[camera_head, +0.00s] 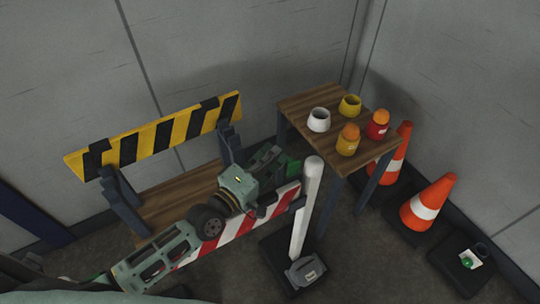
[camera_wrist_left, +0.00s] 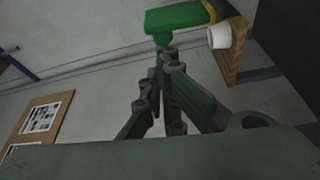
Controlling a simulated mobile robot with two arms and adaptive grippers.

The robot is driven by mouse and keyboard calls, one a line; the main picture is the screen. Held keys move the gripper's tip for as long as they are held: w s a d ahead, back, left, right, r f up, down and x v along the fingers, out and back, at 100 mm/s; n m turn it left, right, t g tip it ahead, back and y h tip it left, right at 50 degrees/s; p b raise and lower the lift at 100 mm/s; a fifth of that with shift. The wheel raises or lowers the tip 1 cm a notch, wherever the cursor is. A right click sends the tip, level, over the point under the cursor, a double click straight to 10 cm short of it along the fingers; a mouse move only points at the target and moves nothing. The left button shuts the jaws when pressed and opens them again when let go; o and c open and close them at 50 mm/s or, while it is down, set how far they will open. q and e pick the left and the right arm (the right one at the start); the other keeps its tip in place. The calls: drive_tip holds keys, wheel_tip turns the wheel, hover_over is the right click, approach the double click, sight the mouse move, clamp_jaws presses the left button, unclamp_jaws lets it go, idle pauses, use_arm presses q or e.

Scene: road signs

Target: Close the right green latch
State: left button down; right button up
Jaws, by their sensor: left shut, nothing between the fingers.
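The green latch (camera_head: 293,168) shows beside the top of the white post, at the right end of the red-and-white striped board (camera_head: 238,228). In the left wrist view the green latch (camera_wrist_left: 180,18) is large at the top, just beyond my fingertips. My left gripper (camera_head: 277,156) reaches over the striped board from the lower left and is at the latch. Its fingers (camera_wrist_left: 166,52) are shut with nothing between them. I cannot tell whether they touch the latch. My arm hides part of the board. My right gripper is not in view.
A white post (camera_head: 306,210) stands on a dark base by the latch. A wooden table (camera_head: 310,97) behind holds cups and orange-topped jars. Two traffic cones (camera_head: 428,202) stand at right. A yellow-and-black barrier (camera_head: 153,138) is behind my arm. Grey walls close the back.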

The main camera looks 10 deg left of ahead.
sight(291, 176)
use_arm(q)
drive_tip(key=s+d+m, duration=0.1)
drive_tip(key=m, duration=0.1)
drive_tip(key=s+d+r+m+h, duration=0.1)
drive_tip(key=m, duration=0.1)
drive_tip(key=s+d+m+t+h, duration=0.1)
drive_tip(key=s+d+m, duration=0.1)
drive_tip(key=shift+s+d+r+m+b, duration=0.1)
drive_tip(key=shift+r+m+b, duration=0.2)
drive_tip(key=shift+r+b, duration=0.1)
drive_tip(key=shift+s+d+f, duration=0.15)
drive_tip(key=shift+s+d, duration=0.2)
drive_tip(key=shift+d, duration=0.05)
drive_tip(key=shift+s+d+f+m+h+b, duration=0.4)
drive_tip(key=shift+s+d+m, duration=0.2)
drive_tip(key=shift+m, duration=0.35)
drive_tip(key=shift+s+d+f+m+h+b, duration=0.35)
drive_tip(key=shift+s+d+m+h, duration=0.2)
drive_tip(key=shift+m, duration=0.4)
drive_tip(key=shift+s+d+f, duration=0.1)
